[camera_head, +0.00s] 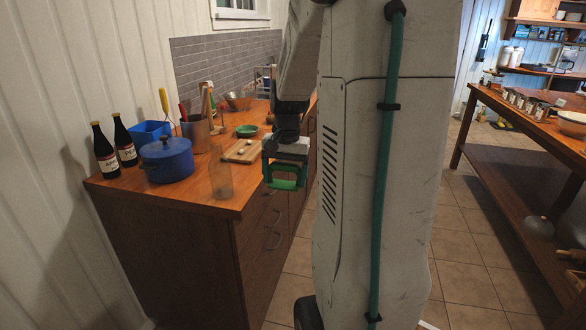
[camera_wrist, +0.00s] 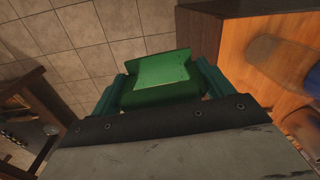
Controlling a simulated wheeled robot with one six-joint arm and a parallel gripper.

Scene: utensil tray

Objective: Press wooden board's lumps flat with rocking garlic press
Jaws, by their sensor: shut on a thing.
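The wooden board (camera_head: 233,157) lies on the counter, with small pale lumps (camera_head: 241,151) on it. Their exact shape is too small to tell. My gripper (camera_head: 285,168) is shut on the green rocking garlic press (camera_head: 284,184). It holds the press beyond the counter's front edge, to the right of the board and apart from it. In the wrist view the green press (camera_wrist: 160,76) sits between the teal fingers. The board and lumps do not show there.
A clear glass vessel (camera_head: 221,178) stands near the counter's front edge, left of my gripper. A blue pot (camera_head: 168,160), two dark bottles (camera_head: 103,152), a utensil holder (camera_head: 197,134) and a green bowl (camera_head: 247,131) stand around the board. Floor (camera_wrist: 75,55) shows below the press.

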